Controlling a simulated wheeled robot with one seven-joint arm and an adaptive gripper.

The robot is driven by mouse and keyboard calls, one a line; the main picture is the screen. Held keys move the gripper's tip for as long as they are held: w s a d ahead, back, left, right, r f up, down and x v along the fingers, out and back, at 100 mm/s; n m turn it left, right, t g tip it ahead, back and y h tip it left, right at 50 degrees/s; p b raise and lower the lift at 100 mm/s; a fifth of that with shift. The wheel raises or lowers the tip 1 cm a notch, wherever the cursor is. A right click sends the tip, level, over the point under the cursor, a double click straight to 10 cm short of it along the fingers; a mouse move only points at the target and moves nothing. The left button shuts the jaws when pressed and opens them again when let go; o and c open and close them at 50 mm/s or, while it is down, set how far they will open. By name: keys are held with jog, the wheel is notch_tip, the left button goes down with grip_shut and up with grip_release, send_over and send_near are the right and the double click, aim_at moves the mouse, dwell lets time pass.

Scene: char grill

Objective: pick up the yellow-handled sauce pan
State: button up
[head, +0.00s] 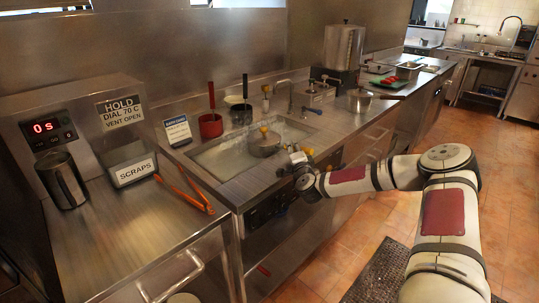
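A metal sauce pan (264,146) sits on the recessed pale surface set into the steel counter, at the middle of the head view. A yellow part shows at its top. My gripper (292,161) is at the counter's front edge, just right of the pan and close to it. Small yellow patches show beside the gripper; I cannot tell whether they belong to the pan's handle. The fingers are small and dark here, so I cannot tell whether they are open, shut or touching the pan.
A faucet (291,97) rises at the back. Another metal pot (360,101) stands farther right. Orange tongs (186,193), a SCRAPS bin (133,170) and a steel pitcher (64,181) are at left.

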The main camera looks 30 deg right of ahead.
jog(key=shift+x, duration=0.85)
jog(key=shift+c, duration=0.3)
grip_shut()
jog(key=shift+r, duration=0.2)
jog(key=shift+r, duration=0.1)
